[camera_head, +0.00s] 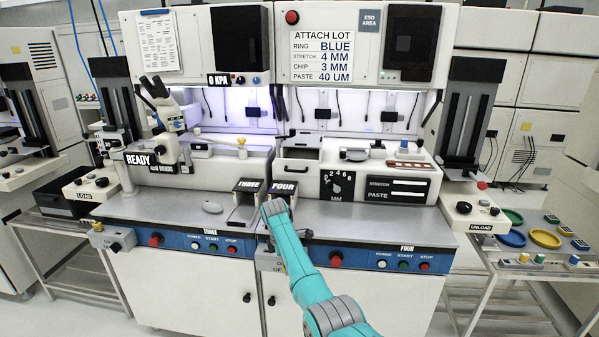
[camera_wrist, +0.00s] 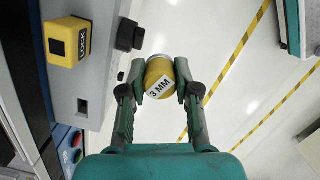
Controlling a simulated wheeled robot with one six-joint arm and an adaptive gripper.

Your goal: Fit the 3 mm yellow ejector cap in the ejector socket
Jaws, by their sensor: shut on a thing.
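The yellow cap (camera_wrist: 161,80) is a short cylinder with a white "3 MM" label and a grey rim at its far end. My gripper (camera_wrist: 160,84) is shut on it, one finger against each side, in the wrist view. It is held beside the edge of a grey bench, with the floor visible beyond. In the head view my teal arm reaches up to the bench front between the THREE and FOUR units; the fingertips and cap cannot be made out there. I cannot identify the ejector socket with certainty in either view.
A yellow LOCK block (camera_wrist: 68,42) and a black knob (camera_wrist: 130,36) are on the grey bench side in the wrist view. The FOUR unit has an MM dial (camera_head: 337,184). An attach-lot sign (camera_head: 322,56) reads chip 3 MM. A microscope (camera_head: 165,115) stands left.

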